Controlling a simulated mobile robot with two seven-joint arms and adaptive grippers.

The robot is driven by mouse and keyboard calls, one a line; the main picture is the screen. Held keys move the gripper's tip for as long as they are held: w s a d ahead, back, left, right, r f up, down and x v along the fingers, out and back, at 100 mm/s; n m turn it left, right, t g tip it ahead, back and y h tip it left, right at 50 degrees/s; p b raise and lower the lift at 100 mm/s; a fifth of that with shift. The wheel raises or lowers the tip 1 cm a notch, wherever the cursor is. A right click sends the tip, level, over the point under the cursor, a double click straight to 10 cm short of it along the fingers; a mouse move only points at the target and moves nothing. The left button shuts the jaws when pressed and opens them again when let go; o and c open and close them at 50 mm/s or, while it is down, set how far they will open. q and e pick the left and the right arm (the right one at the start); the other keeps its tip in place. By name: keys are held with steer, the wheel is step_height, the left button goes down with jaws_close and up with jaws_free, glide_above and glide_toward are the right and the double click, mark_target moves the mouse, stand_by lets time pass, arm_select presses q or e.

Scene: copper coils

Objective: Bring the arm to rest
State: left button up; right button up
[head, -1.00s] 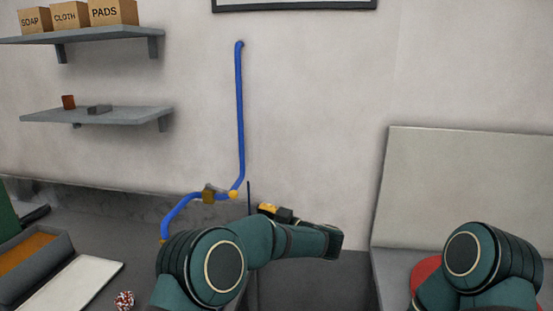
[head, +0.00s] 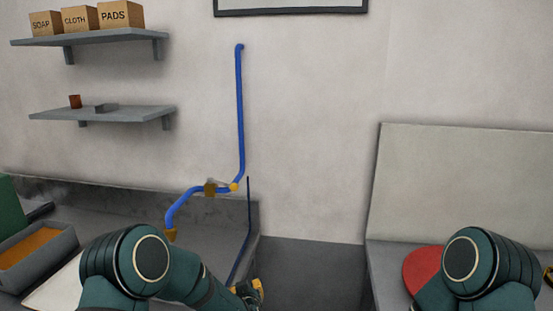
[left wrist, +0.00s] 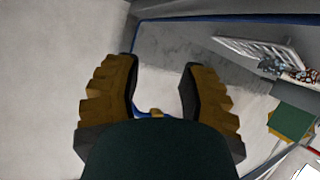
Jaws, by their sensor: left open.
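My left arm comes in low at the left of the head view, its elbow bent. My left gripper (head: 250,289) is near the bottom edge, in front of the counter's right end. In the left wrist view its two ochre ridged fingers (left wrist: 159,66) stand wide apart with nothing between them. My right arm stands at the lower right. Only a yellow and black bit of what looks like my right gripper (head: 548,277) shows at the right edge, so its jaws cannot be judged.
A blue pipe (head: 240,115) with a brass valve (head: 210,188) runs down the wall to the counter. A grey tray (head: 62,243) sits at the left. Shelves (head: 100,115) hang above. A red round thing (head: 420,270) lies by my right arm.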

arm_select(q)
steer(key=s+f+m+g+h, duration=0.1)
steer(key=s+f+g+h, duration=0.1)
steer(key=s, duration=0.8)
steer(key=s+f+g+h, duration=0.2)
steer(key=s+f+g, duration=0.3)
steer(key=s, duration=0.5)
steer(key=s+a+f+m+g+h, duration=0.1)
steer(key=s+f+g+h, duration=0.1)
steer(key=s+f+g, duration=0.2)
steer(key=s+f, duration=0.3)
steer(key=s, duration=0.3)
steer(key=shift+s+m+b, duration=0.25)
steer(key=shift+m+b, duration=0.05)
steer(key=shift+b, duration=0.1)
steer(key=shift+a, duration=0.1)
